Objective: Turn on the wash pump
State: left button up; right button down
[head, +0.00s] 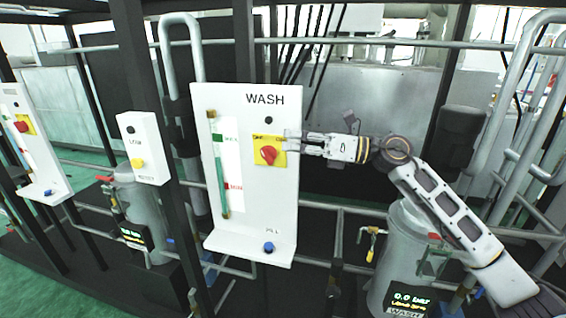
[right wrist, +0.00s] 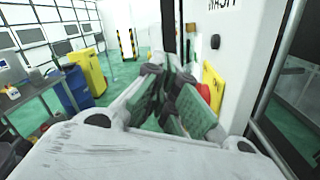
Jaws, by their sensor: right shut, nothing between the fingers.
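The white WASH panel (head: 258,190) stands in the middle of the head view. It carries a red rotary knob (head: 268,154) on a yellow plate (head: 262,143), a level tube (head: 219,165) at its left and a blue button (head: 268,248) on its bottom ledge. My right gripper (head: 300,144) is shut and empty, at the right edge of the yellow plate, close to the red knob. I cannot tell whether it touches. In the right wrist view the gripper (right wrist: 165,110) is beside the yellow plate (right wrist: 213,86), and the red knob (right wrist: 204,92) is partly hidden behind a finger. My left gripper is not in view.
A second panel with a red knob (head: 21,126) stands at far left. A white box with a yellow button (head: 138,162) is left of the WASH panel. A grey tank with a WASH display (head: 408,300) is below my right arm. Pipes and black posts surround the panels.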

jog(key=w+d+f+n+h, duration=0.1)
jog(key=w+d+n+h, duration=0.1)
jog(key=d+h, duration=0.4)
jog(key=shift+d+f+n+g+h, duration=0.15)
jog(key=shift+d+n+g+h, duration=0.4)
jog(key=shift+d, duration=1.1)
jog(key=shift+a, duration=0.1)
jog(key=p, duration=0.3)
send_near(267, 155)
jog(key=w+a+f, duration=0.2)
jog(key=a+f, duration=0.2)
jog(key=f, duration=0.3)
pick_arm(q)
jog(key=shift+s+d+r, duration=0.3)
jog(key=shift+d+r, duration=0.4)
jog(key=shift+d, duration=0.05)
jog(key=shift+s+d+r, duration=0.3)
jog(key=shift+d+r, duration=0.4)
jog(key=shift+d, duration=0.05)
pick_arm(e)
jog(key=shift+s+d, duration=0.1)
jog(key=shift+s, duration=0.05)
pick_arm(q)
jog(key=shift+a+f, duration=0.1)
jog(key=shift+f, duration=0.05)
pick_arm(e)
jog(key=shift+y, duration=0.25)
